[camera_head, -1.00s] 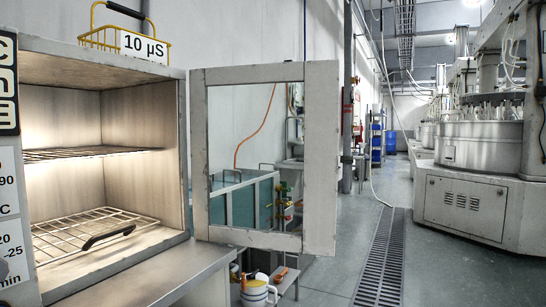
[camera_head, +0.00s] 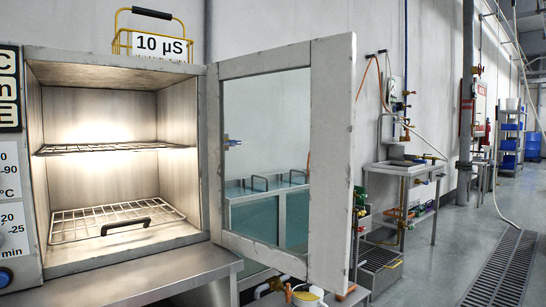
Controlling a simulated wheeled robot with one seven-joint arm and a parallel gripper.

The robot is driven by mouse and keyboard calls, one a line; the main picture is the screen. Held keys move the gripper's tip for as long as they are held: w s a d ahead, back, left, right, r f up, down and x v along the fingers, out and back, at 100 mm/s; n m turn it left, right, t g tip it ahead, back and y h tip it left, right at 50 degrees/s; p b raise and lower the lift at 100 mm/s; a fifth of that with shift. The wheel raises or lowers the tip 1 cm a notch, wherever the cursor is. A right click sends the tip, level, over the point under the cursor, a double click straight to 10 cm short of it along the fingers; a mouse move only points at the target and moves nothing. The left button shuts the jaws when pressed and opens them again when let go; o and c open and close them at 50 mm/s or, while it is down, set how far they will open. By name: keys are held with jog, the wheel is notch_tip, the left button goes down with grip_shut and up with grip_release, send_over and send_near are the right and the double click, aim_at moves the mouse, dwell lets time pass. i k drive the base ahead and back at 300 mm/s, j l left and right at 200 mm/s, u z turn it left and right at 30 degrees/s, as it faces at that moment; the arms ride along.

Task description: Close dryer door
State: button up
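The dryer (camera_head: 120,62) stands at the left with its lit chamber open to view. Its door (camera_head: 332,165), a grey frame around a large see-through pane, stands wide open, swung out to the right of the chamber from the hinge side at the chamber's right edge. Inside are an upper wire shelf (camera_head: 110,148) and a lower wire rack (camera_head: 100,222) with a dark handle (camera_head: 125,227). Both look empty. My gripper is not in view.
A yellow wire basket (camera_head: 122,42) labelled "10 µS" sits on top of the dryer. A steel bench (camera_head: 150,272) lies under it. Behind the door are teal tanks (camera_head: 255,218) and a sink stand (camera_head: 405,168). A floor grate (camera_head: 500,270) runs along open floor at right.

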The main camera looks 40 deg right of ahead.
aim_at(332, 59)
jog(key=l+u, duration=0.2)
jog(key=l, duration=0.25)
jog(key=l+u, duration=0.25)
jog(key=l, duration=0.15)
jog(key=k+l+u, duration=0.2)
jog(key=l, duration=0.2)
jog(key=l+u, duration=0.2)
jog(key=l, duration=0.25)
jog(key=k+l+u, duration=0.25)
jog(key=i+l+u, duration=0.25)
jog(key=l, duration=0.3)
jog(key=l+u, duration=0.2)
jog(key=l, duration=0.35)
jog(key=k+j, duration=0.15)
jog(key=k, duration=0.15)
jog(key=k+j+u, duration=0.15)
jog(key=k, duration=0.15)
